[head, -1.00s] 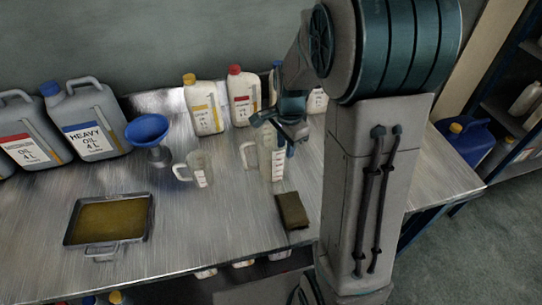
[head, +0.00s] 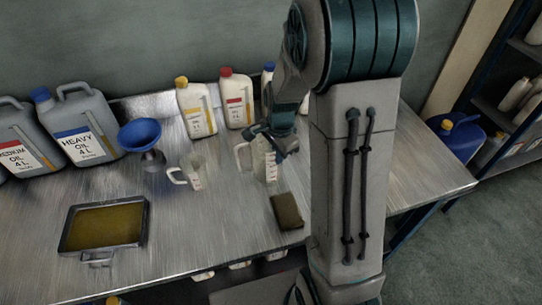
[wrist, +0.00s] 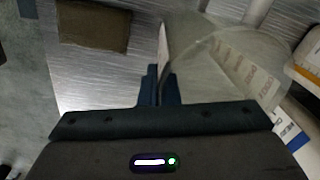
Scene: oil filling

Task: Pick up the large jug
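The large jug (head: 258,160) is clear plastic with red markings and a handle on its left. It stands upright on the metal bench. My gripper (head: 272,146) is at its upper rim on the right side. In the wrist view the jug (wrist: 228,62) fills the upper right. The gripper's two dark fingers (wrist: 159,86) are close together there, with the edge of the jug's wall between them. The fingertips are partly hidden. A smaller clear jug (head: 190,172) stands to the left.
A brown sponge-like block (head: 287,211) lies just in front of the large jug. White bottles with yellow (head: 195,110) and red (head: 237,100) caps stand behind. A blue funnel (head: 141,134), grey oil canisters (head: 82,125) and an oil tray (head: 64,240) are left.

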